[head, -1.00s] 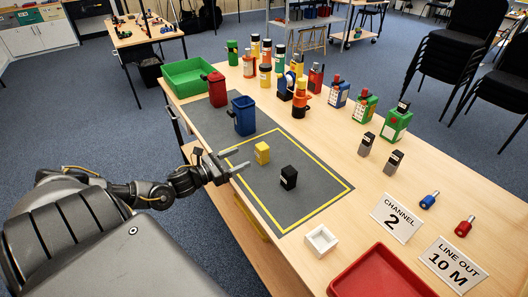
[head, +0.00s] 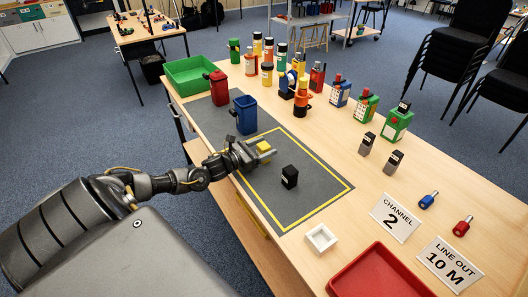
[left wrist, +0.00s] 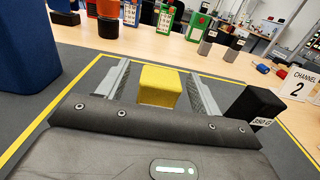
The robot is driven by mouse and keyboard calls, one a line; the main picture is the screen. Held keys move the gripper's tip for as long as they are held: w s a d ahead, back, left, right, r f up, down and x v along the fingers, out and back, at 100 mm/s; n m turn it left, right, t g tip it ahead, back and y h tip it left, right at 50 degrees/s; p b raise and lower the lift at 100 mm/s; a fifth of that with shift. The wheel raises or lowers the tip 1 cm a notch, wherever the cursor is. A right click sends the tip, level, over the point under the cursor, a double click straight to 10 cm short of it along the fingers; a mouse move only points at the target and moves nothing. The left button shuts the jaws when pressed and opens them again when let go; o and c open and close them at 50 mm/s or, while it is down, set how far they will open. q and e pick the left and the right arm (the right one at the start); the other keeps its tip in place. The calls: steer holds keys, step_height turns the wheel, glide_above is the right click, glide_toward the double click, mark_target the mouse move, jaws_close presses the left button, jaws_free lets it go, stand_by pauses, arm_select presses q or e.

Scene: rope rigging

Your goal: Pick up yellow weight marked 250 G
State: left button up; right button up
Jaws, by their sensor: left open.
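The yellow weight (head: 264,147) stands on the grey mat (head: 318,197) inside the yellow outline. My left gripper (head: 262,153) is low over the mat and open around it. In the left wrist view the yellow weight (left wrist: 158,84) sits between the two open fingers, with a visible gap on each side. The marking on the yellow weight does not show. A black weight (head: 289,177) stands on the mat to the right of it; in the left wrist view it (left wrist: 258,103) is just outside the right finger, with a white label ending in "50 G". My right gripper is not in view.
A blue bin (head: 244,114) and a red bin (head: 220,87) stand on the mat behind. A white square tray (head: 320,238) and a red tray (head: 385,280) lie at the front. Bottles and radios stand at the back. The mat's front part is clear.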

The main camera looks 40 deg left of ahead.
mark_target(264, 145)
arm_select(q)
steer(key=shift+w+d, duration=0.1)
steer(key=shift+w, duration=0.05)
steer(key=shift+r, duration=0.1)
steer(key=c, duration=1.2)
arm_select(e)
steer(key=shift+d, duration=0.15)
arm_select(q)
steer(key=shift+r, duration=0.1)
steer(key=shift+r+b, duration=0.3)
steer(key=shift+r, duration=1.05)
steer(key=s+d+r, duration=0.2)
steer(key=s+r, duration=0.1)
steer(key=s, duration=0.1)
steer(key=s+d+r+b, duration=0.1)
steer(key=s+d+r, duration=0.5)
steer(key=s+r, duration=0.1)
steer(key=shift+s+b, duration=0.3)
steer(key=shift+b, duration=0.1)
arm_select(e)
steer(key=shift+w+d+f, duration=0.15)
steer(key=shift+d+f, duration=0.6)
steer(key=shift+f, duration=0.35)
